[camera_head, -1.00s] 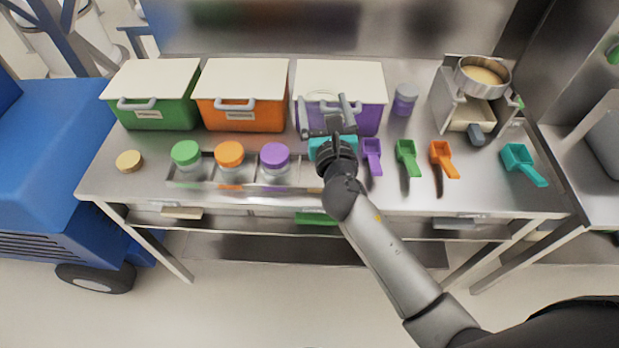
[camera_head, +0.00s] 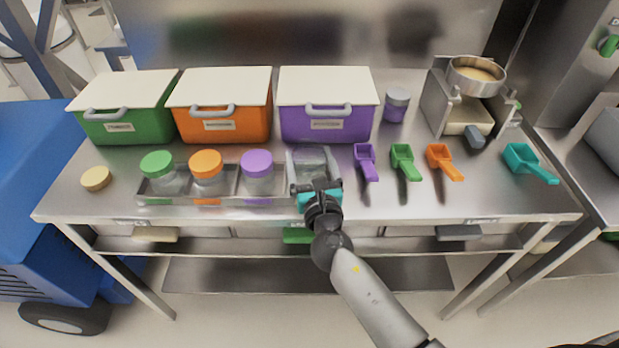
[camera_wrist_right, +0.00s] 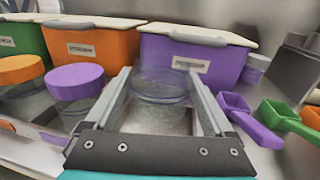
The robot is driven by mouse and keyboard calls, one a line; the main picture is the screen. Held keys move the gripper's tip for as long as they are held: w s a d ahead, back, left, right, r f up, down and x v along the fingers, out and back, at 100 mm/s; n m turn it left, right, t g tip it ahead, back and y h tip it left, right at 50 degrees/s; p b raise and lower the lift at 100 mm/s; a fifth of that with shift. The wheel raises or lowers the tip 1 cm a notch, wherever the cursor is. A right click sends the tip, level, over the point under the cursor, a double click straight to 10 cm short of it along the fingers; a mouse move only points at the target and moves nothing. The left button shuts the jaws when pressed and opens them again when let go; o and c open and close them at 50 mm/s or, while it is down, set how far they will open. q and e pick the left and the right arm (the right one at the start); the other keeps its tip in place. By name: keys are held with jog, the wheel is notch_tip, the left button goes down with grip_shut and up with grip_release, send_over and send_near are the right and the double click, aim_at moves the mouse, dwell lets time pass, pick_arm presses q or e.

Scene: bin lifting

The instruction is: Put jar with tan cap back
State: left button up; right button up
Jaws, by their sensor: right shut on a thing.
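A clear, uncapped jar (camera_head: 312,163) is between the fingers of my right gripper (camera_head: 312,168), at the right end of the metal rack (camera_head: 190,200). The right gripper is shut on it. In the right wrist view the jar (camera_wrist_right: 162,88) stands upright between the two fingers (camera_wrist_right: 160,100); its open rim faces up. Whether its base rests in the rack's end slot is hidden. The tan cap (camera_head: 96,178) lies alone on the steel table, left of the rack. My left gripper is not in view.
Jars with green (camera_head: 157,163), orange (camera_head: 206,163) and purple (camera_head: 257,162) caps stand in the rack. Green, orange and purple bins (camera_head: 325,120) stand behind. Several scoops (camera_head: 404,162) lie to the right, the purple one close to the gripper. A scale (camera_head: 462,105) stands back right.

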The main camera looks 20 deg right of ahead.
aim_at(310, 174)
jog(key=shift+f+b, duration=1.4)
jog(key=shift+f, duration=0.6)
jog(key=shift+f, duration=0.1)
jog(key=shift+f, duration=0.15)
jog(key=o, duration=1.4)
jog(key=shift+o, duration=0.2)
jog(key=shift+s+r, duration=0.15)
jog(key=shift+r, duration=0.1)
jog(key=s+a, duration=0.1)
jog(key=s, duration=1)
jog(key=shift+s+a, duration=0.15)
jog(key=shift+s, duration=0.25)
